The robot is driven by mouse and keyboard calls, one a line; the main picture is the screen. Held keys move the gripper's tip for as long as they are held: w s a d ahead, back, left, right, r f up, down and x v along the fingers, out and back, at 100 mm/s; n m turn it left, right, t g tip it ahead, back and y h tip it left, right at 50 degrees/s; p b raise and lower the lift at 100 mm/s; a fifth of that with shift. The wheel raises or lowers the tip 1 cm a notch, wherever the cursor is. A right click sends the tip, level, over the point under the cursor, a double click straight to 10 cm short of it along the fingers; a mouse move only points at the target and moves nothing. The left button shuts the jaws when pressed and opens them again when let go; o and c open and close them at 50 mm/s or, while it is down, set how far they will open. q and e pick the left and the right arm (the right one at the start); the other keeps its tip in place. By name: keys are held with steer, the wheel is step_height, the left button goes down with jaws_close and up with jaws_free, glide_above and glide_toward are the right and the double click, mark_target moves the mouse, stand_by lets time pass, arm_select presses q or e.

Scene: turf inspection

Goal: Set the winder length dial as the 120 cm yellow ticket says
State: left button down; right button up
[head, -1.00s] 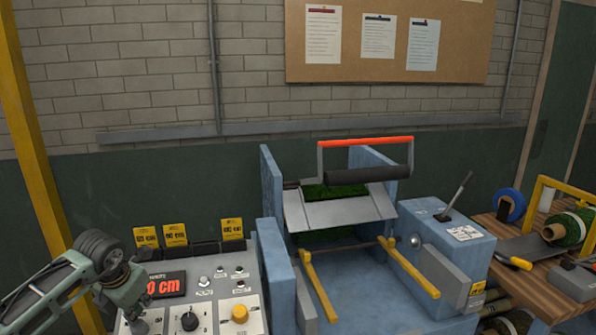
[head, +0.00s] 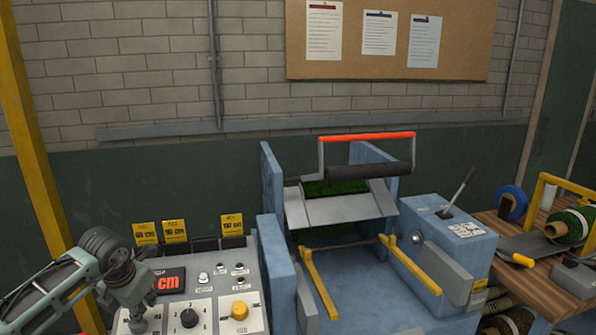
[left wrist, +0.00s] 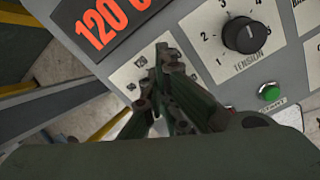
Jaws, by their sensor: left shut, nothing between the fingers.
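The control panel (head: 222,268) stands at the lower left of the head view. Its red-lettered display (left wrist: 100,22) reads 120 and part of the unit in the left wrist view; my arm partly covers it in the head view. My left gripper (left wrist: 168,68) is shut and empty over a white dial plate (left wrist: 128,76) beside the display. Its fingers hide the middle of that plate, so I cannot see the length dial or tell whether they touch it. Yellow tickets (head: 145,233), (head: 174,230) and (head: 232,224) stand behind the panel; their print is too small to read surely. My right gripper is out of view.
A black tension knob (left wrist: 245,35) and a green button (left wrist: 270,92) sit beside the fingers. A yellow knob (head: 239,310) is further right. The blue winder (head: 272,190) adjoins the panel, with a lever (head: 458,190) and a wooden table (head: 545,285) to its right.

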arm_select(q)
steer(key=shift+s+d+f+b, duration=0.3)
steer(key=shift+s+d+f, duration=0.05)
steer(key=shift+f, duration=0.05)
steer(key=shift+w+d+r, duration=0.15)
steer(key=shift+r, duration=0.15)
steer(key=p+v, duration=0.3)
steer(key=v, duration=0.3)
steer(key=shift+w, duration=0.2)
steer(key=shift+d, duration=0.15)
